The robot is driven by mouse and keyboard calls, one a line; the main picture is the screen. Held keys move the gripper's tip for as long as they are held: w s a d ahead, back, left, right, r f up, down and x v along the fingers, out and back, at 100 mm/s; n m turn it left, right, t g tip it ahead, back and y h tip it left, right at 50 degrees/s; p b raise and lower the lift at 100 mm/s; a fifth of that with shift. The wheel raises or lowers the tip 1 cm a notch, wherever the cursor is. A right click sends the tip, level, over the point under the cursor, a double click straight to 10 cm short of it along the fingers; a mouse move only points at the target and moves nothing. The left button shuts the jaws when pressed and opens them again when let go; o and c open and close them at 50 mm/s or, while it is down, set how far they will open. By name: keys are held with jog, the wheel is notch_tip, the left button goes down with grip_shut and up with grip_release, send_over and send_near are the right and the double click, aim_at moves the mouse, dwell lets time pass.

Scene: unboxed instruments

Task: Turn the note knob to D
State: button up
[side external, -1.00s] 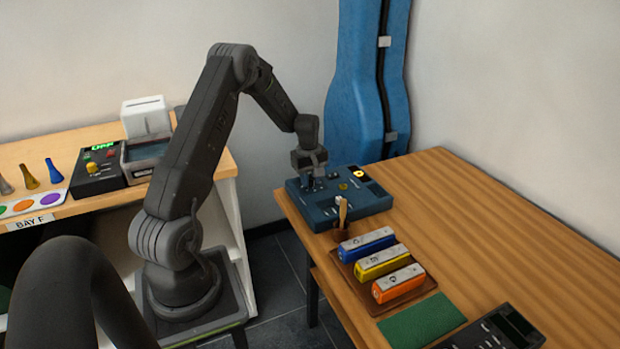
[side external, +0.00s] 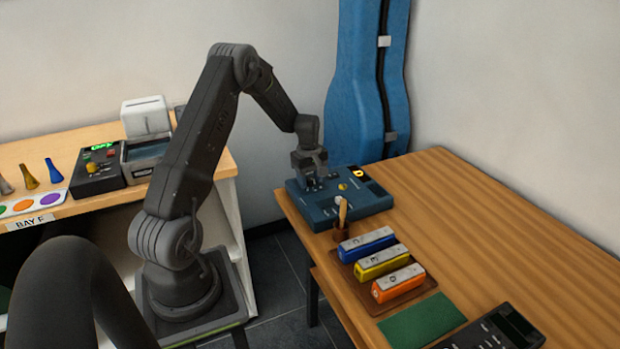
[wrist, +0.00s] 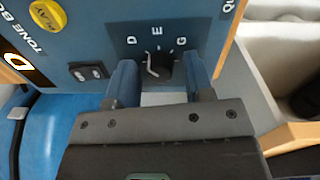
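The blue tone box (side external: 345,203) stands at the far left corner of the table. In the wrist view its dark note knob (wrist: 160,66) has the letters D, E and G around it. The knob's white pointer line leans up and left, towards the D side. The box's display (wrist: 16,66) shows an orange D. My gripper (side external: 314,184) is pointed down over the box. In the wrist view the fingers of my gripper (wrist: 161,82) are apart, one on each side of the knob, with gaps visible between them and it. In the side view the knob is hidden by the gripper.
A yellow button (wrist: 47,14) and a black rocker switch (wrist: 88,71) are on the box. A cup with a wooden stick (side external: 341,228) stands at its front edge. A tray (side external: 370,304) of coloured blocks lies nearer. The table's right side is clear.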

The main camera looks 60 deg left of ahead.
aim_at(309, 180)
jog(key=shift+o, duration=0.3)
notch_tip(309, 180, up, 14)
jog(key=shift+s, duration=0.25)
jog(key=shift+f, duration=0.1)
jog(key=s+d+r+m+t, duration=0.1)
jog(key=s+d+r+m, duration=0.2)
jog(key=d, duration=0.4)
jog(key=d+r+m+t+y, duration=0.1)
jog(key=d+r+m, duration=0.35)
jog(key=d, duration=0.35)
jog(key=s+d+r+m, duration=0.2)
jog(key=d+r, duration=0.2)
jog(key=d, duration=0.3)
jog(key=s+d+m+t+h, duration=0.1)
jog(key=s+d+m+t, duration=0.2)
jog(key=s+d+m, duration=0.6)
jog(key=s+d, duration=0.3)
jog(key=s, duration=0.1)
jog(key=shift+s+d+f+m, duration=0.15)
jog(key=shift+f+m, duration=0.05)
jog(key=shift+m, duration=0.15)
